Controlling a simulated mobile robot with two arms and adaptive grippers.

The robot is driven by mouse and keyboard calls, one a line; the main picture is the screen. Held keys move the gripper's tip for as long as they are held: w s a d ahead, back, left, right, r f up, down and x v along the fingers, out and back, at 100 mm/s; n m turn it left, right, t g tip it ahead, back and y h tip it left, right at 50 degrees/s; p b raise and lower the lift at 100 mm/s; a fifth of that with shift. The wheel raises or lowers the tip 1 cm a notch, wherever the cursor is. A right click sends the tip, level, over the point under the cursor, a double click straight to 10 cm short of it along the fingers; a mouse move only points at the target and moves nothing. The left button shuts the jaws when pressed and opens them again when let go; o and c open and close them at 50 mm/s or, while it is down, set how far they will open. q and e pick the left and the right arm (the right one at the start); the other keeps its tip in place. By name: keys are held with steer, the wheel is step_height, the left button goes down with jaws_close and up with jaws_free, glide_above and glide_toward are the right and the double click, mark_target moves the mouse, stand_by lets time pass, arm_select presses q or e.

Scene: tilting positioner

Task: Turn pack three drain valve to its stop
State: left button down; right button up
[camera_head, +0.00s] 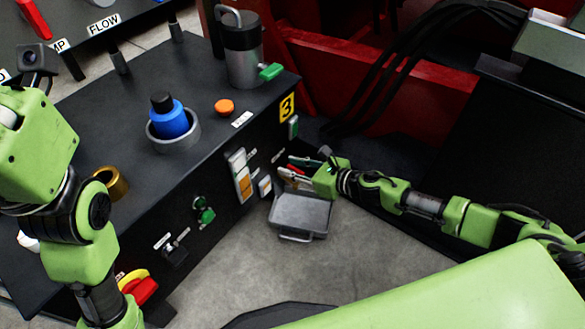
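A small red part (303,162), which may be the drain valve handle, shows at the fingers. The fingers hide most of that spot, and I cannot tell whether they touch or grip it. A grey tray (300,212) is on the floor just below the gripper. My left arm is at the left edge; its fingers are not visible.
On the cabinet top are a blue cap in a grey ring (168,120), an orange button (224,106) and a grey canister (242,55) with a green lever. A green knob (204,212) and a red-yellow switch (139,286) stick out of the front. Black hoses (400,65) hang behind.

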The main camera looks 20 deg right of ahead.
steer(key=shift+c, duration=0.4)
jaws_close()
